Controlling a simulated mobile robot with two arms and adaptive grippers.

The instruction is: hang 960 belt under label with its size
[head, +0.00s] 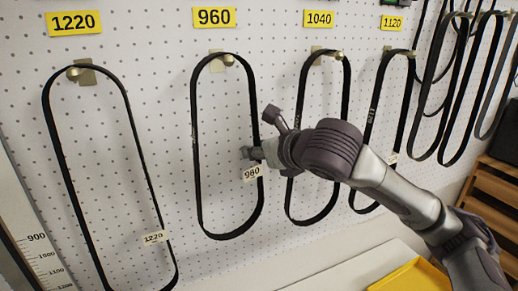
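The 960 belt (197,165) is a long black loop with a small "960" tag (252,172) low on its right strand. It hangs from the hook (222,62) under the yellow 960 label (214,18) on the pegboard. My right gripper (261,133) is beside the belt's right strand, just above the tag. Its two fingertips are spread apart, one up and right of the strand, the other overlapping it. I cannot tell whether they touch the belt. My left gripper is out of view.
Belts hang under the 1220 (74,22), 1040 (319,18) and 1120 (392,22) labels, with more belts at the far right. My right arm crosses the 1040 belt (301,100). A yellow tray (405,275) lies at the bottom; a wooden shelf (492,190) stands right.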

